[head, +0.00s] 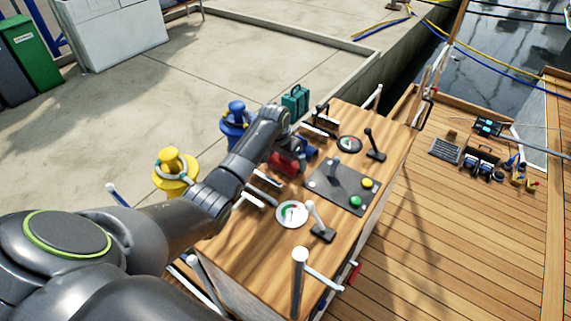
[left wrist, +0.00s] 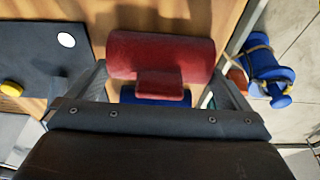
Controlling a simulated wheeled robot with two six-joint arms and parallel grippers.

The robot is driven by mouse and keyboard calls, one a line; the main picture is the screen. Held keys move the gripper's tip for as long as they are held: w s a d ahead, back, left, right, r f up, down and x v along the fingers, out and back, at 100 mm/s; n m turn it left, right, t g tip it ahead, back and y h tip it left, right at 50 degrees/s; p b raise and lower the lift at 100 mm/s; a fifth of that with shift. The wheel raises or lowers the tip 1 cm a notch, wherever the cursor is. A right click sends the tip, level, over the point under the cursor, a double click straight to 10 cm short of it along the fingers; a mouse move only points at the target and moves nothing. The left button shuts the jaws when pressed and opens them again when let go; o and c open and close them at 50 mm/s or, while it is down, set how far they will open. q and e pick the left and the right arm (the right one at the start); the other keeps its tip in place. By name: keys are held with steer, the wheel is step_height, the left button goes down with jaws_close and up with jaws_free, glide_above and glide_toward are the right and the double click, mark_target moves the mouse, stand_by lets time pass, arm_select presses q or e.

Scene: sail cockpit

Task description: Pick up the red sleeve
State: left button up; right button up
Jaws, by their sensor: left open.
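The red sleeve (head: 284,166) lies on the wooden console top (head: 255,255), partly covered by my left arm in the head view. In the left wrist view the red sleeve (left wrist: 160,48) is a rounded red bar with a smaller red block at its near side. My left gripper (head: 290,154) is over the sleeve with its jaws open. In the wrist view its fingers appear at either side of the sleeve; contact cannot be told. A blue part (left wrist: 155,97) shows just below the red block. My right gripper is not in view.
The console carries a dark panel (head: 330,186) with yellow and green buttons, levers and round gauges (head: 292,214). A yellow bollard (head: 175,175), a blue bollard (head: 236,120) and a teal case (head: 296,101) stand beyond its left side. Open deck planks lie right.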

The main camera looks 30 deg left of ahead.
arm_select(q)
steer(key=shift+w+f, duration=0.15)
steer(key=shift+f, duration=0.25)
steer(key=c, duration=0.8)
steer(key=shift+r, duration=0.1)
